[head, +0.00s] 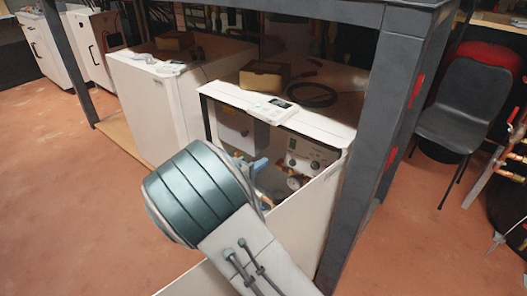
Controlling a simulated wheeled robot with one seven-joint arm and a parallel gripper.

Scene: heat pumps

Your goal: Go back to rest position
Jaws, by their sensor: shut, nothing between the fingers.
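My arm fills the lower middle of the head view, with a large teal ribbed joint and a pale link. Just beyond the joint, a small blue-grey part of my gripper (258,166) shows in front of the open heat pump (241,93). The joint hides most of the gripper. It is shut and holds nothing visible. The heat pump's front is open, with a pressure gauge (294,182), a knob and copper-coloured fittings inside. I cannot tell whether the gripper touches anything there.
A dark grey frame post (366,150) stands close on the right. A white panel (300,225) slants below the open unit. A closed white unit (152,105) stands to the left. A black chair (462,108) stands at the right. The orange floor (65,200) is clear at left.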

